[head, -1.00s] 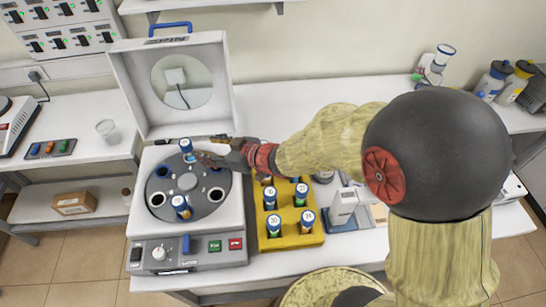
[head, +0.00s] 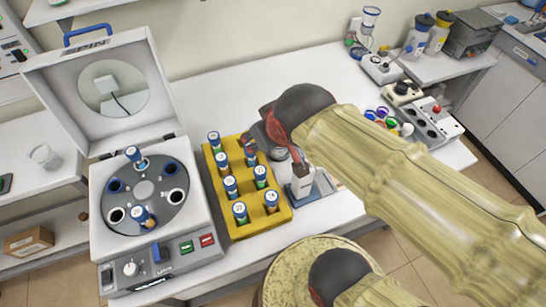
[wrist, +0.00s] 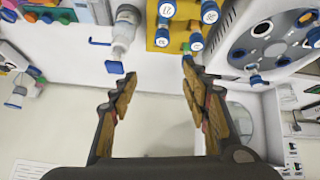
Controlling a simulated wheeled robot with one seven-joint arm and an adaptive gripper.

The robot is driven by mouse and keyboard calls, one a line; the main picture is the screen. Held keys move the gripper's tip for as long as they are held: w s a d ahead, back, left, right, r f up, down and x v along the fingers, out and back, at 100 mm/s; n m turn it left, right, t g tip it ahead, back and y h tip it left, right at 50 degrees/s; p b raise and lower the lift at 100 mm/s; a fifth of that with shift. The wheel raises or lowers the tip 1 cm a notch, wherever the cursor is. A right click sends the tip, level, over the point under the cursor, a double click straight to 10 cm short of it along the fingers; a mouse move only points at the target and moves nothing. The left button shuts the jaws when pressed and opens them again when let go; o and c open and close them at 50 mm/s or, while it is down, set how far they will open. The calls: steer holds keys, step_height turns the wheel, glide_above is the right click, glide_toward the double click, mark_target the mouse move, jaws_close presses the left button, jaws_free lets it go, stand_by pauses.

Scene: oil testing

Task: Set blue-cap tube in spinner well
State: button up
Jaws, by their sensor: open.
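The spinner (head: 111,238) stands at the left with its lid open. Its grey rotor (head: 146,190) holds two blue-cap tubes, one in a back well (head: 133,153) and one in a front well (head: 140,213). Both stick up above the rotor; how deep they sit cannot be told. Other wells look empty. The yellow rack (head: 247,230) to the right holds several blue-cap tubes (head: 231,185). My gripper (head: 275,155) hangs near the rack's right back side, away from the spinner. In the wrist view my gripper (wrist: 158,72) is open with nothing between its fingers.
A white device (head: 299,180) stands just right of the rack, close to my gripper. Bottles (head: 416,35) and a block with colored caps (head: 388,118) are further right. The raised spinner lid (head: 62,85) stands behind the rotor. The counter behind the rack is clear.

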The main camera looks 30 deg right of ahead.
steer(key=s+a+g, duration=0.1)
steer(key=s, duration=0.5)
steer(key=shift+s+a+y, duration=0.25)
steer(key=shift+s+y, duration=0.15)
steer(key=shift+c, duration=0.9)
